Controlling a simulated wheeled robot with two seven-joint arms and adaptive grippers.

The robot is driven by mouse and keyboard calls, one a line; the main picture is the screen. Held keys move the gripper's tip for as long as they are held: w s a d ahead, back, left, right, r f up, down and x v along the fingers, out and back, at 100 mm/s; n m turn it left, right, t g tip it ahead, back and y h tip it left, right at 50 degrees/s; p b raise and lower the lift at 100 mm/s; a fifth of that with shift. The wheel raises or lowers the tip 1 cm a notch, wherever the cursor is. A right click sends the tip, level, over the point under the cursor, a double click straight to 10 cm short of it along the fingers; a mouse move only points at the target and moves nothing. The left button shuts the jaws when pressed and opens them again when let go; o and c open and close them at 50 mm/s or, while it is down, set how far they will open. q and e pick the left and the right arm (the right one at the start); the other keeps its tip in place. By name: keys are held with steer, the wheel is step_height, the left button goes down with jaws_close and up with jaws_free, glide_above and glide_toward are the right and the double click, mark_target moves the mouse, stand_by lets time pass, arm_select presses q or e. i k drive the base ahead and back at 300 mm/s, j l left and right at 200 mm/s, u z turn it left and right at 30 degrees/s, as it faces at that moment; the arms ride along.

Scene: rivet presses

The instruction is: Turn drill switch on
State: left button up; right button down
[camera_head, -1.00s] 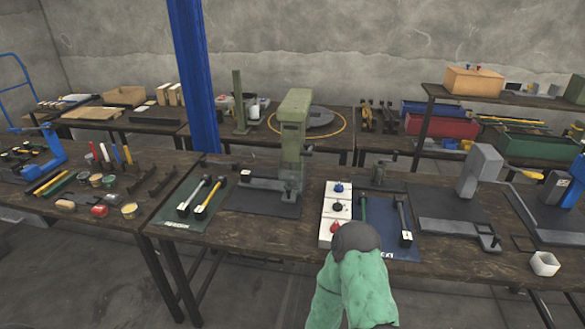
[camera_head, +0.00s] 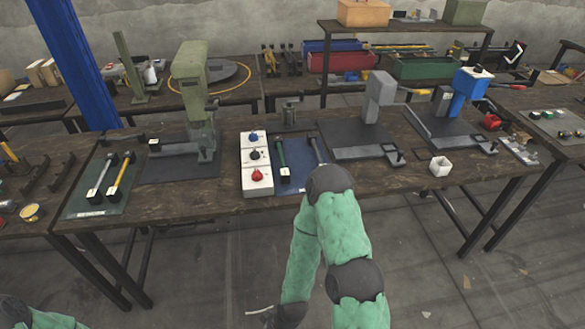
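A white switch box (camera_head: 257,184) stands on the near workbench. Down its top face are a blue knob (camera_head: 254,137), a black knob (camera_head: 254,154) and a red knob (camera_head: 257,175). A green drill press (camera_head: 190,90) stands left of the box. My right arm's raised elbow is just right of the box and covers part of the bench front. Its forearm hangs down to the bottom edge, where a thin pale piece beside the dark wrist may be part of the gripper. Only a bit of my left arm shows at the bottom left; its gripper is out of view.
A blue mat (camera_head: 289,178) with hammer-like tools lies right of the box. Two mallets lie on a green mat (camera_head: 76,206) at left. Grey presses (camera_head: 378,98), a blue press (camera_head: 467,95) and a small white cup (camera_head: 440,166) stand to the right. The floor in front is open.

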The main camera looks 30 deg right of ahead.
mark_target(257, 177)
steer(key=z, duration=0.65)
steer(key=i, duration=0.3)
